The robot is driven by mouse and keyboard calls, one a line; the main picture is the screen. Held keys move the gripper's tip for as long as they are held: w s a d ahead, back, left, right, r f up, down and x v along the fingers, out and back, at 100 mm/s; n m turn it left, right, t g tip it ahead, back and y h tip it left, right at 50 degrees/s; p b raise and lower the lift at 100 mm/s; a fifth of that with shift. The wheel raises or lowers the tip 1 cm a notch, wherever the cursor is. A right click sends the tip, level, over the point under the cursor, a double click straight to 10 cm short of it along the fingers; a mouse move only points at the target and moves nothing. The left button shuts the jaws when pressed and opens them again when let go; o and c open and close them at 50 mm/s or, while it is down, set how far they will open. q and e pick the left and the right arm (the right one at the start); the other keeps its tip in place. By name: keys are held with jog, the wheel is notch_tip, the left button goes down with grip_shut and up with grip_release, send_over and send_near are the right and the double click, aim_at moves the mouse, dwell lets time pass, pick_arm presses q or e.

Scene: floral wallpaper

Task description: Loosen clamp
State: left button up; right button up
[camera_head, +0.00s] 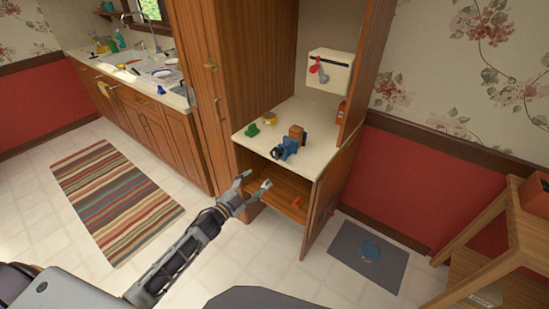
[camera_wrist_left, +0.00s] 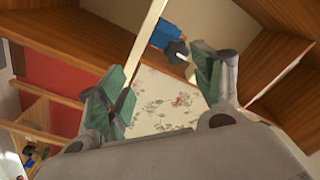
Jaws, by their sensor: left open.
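A blue clamp (camera_head: 285,150) with a dark round end sits near the front edge of the cream cabinet shelf (camera_head: 262,132). An orange-brown block (camera_head: 296,132) is right behind it; I cannot tell whether the clamp grips it. My left gripper (camera_head: 256,183) is open and empty, in front of and below the shelf edge, apart from the clamp. In the left wrist view, the clamp (camera_wrist_left: 169,33) and its grey knob (camera_wrist_left: 178,51) show beyond the open green-padded fingers (camera_wrist_left: 160,88). My right gripper is not in view.
A wooden stand (camera_head: 480,235) is at right. The floor by the striped rug (camera_head: 115,197) is clear.

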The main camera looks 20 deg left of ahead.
pick_arm(q)
jog(key=shift+w+r+m, duration=0.1)
jog(key=shift+r+m, duration=0.65)
jog(key=shift+m, duration=3.35)
jog(key=shift+w+r+m, duration=0.15)
jog(key=shift+r+m, duration=0.65)
jog(key=shift+m, duration=3.3)
jog(key=shift+w+r+m, duration=0.1)
jog(key=shift+r+m, duration=0.65)
jog(key=shift+m, duration=3.35)
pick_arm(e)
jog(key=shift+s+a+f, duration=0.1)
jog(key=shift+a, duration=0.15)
pick_arm(q)
jog(key=shift+w, duration=0.2)
jog(key=p, duration=0.1)
send_near(274, 155)
jog(key=shift+x, duration=5.2)
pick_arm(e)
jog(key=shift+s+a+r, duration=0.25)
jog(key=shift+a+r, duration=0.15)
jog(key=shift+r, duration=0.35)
